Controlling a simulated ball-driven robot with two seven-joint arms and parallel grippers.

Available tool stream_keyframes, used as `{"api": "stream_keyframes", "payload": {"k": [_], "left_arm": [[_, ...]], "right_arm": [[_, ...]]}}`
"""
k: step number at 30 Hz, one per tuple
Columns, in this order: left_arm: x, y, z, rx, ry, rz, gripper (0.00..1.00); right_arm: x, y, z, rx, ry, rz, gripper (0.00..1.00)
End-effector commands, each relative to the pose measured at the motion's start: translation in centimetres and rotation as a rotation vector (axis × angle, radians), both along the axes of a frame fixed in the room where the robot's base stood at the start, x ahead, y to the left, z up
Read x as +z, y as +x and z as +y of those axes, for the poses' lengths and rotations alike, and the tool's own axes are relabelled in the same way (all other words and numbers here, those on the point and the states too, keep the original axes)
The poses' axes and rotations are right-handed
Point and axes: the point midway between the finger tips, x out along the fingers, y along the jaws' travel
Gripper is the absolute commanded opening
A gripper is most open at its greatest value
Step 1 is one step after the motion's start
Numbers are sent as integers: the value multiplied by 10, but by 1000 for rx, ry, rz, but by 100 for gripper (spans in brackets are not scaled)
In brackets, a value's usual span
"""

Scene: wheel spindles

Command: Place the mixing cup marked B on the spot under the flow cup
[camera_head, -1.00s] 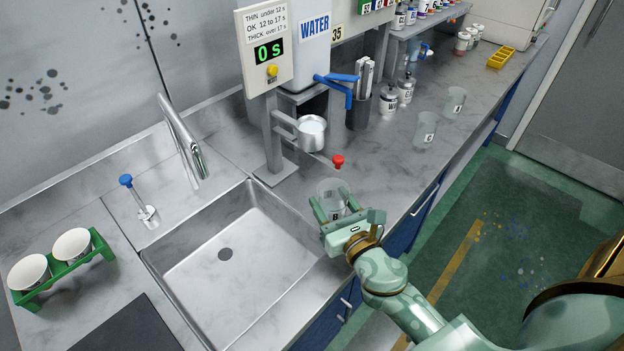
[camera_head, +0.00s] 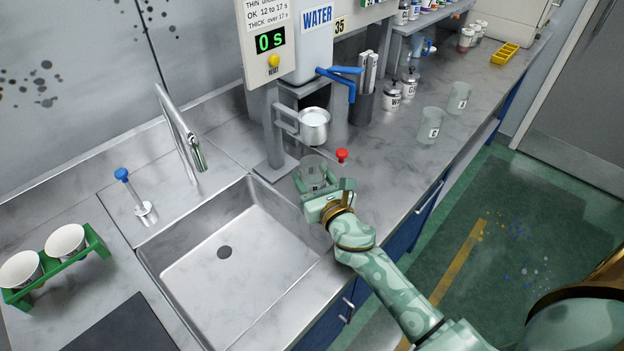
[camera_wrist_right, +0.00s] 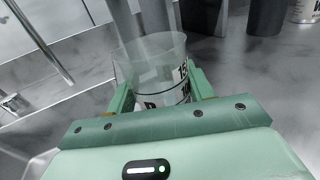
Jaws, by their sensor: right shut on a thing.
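My right gripper (camera_head: 315,186) is shut on a clear mixing cup (camera_head: 312,166), held upright near the sink's back right corner. The cup also fills the middle of the right wrist view (camera_wrist_right: 152,70), between both fingers; its black label is partly hidden there, so I cannot read the letter for certain. The metal flow cup (camera_head: 314,125) hangs on a bracket of the stand, behind and above the held cup. The spot under the flow cup is hidden or not distinct. A red stopper-like piece (camera_head: 341,156) is just right of the held cup. My left gripper is not in view.
The sink (camera_head: 235,265) opens at left, with its faucet (camera_head: 180,135) behind. The stand's post (camera_head: 270,130) is close to the held cup. Two other clear cups, one marked C (camera_head: 430,125) and another (camera_head: 458,98), stand farther right. The counter between them and my gripper is clear.

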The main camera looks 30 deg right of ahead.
Motion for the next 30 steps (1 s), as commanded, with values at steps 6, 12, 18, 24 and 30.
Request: {"api": "stream_keyframes", "payload": {"k": [6, 12, 18, 24, 30], "left_arm": [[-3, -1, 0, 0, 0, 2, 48], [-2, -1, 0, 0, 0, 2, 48], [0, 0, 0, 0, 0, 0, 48], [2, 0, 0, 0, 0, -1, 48], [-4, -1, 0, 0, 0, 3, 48]], "right_arm": [[-4, 0, 0, 0, -1, 0, 26], [-2, 0, 0, 0, 0, -1, 74], [1, 0, 0, -1, 0, -1, 74], [1, -27, 1, -1, 1, 2, 74], [-1, -76, 4, -1, 1, 3, 74]]}}
